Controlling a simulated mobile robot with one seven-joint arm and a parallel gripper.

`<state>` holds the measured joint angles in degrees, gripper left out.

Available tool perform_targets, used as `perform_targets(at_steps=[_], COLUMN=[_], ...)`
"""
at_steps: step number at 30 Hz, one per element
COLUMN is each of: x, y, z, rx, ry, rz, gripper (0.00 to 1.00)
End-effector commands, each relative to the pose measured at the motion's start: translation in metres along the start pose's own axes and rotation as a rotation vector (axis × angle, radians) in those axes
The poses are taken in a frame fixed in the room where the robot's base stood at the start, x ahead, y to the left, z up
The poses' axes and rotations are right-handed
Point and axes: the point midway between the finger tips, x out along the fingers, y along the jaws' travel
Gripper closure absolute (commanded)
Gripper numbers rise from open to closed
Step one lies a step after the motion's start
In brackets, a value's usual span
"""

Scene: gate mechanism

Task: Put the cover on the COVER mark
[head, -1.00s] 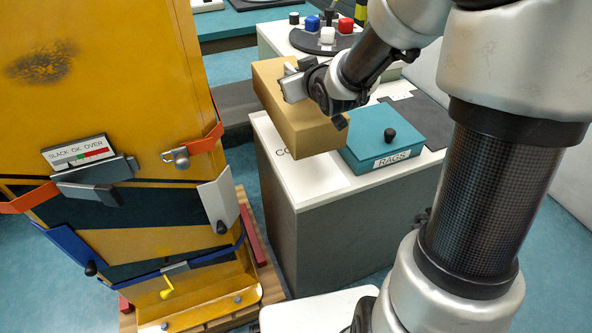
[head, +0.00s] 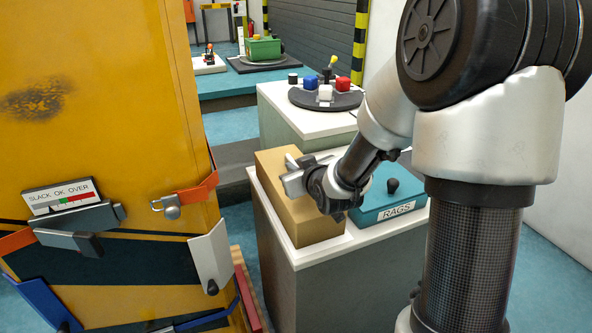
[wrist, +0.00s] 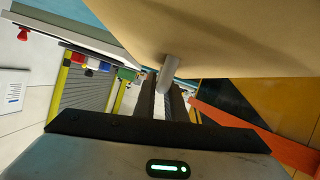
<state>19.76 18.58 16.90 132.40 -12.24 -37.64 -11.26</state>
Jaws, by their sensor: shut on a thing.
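The cover is a long tan box (head: 295,208) over the left part of the white-topped cabinet (head: 322,258) in the head view. It is close to level and at or just above the top; I cannot tell whether it touches. My gripper (head: 298,176) is at its upper right side, shut on it. The COVER mark is hidden, apparently beneath the box.
A teal RAGS box (head: 392,200) stands right of the cover. Behind is a counter (head: 285,115) with a dark round tray (head: 340,100) of coloured blocks. A large yellow machine (head: 110,120) with a SLACK OK OVER gauge (head: 62,197) stands left, across a narrow gap.

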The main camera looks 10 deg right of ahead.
Motion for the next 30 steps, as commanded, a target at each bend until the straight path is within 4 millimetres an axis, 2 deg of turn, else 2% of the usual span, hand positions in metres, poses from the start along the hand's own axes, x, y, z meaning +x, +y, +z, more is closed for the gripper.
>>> perform_targets(at_steps=[10,11,13,14,30], x=[0.002,0.001,0.001,0.001,0.0], y=[-0.001,0.0,0.0,0.0,0.001], z=[0.002,0.001,0.001,0.001,-0.008], rx=[-0.001,0.0,0.0,0.0,0.0], ry=[0.004,0.002,0.002,0.002,0.003], rz=[0.001,0.0,0.0,0.0,0.001], gripper=[1.0,0.84,0.73,0.71,0.71])
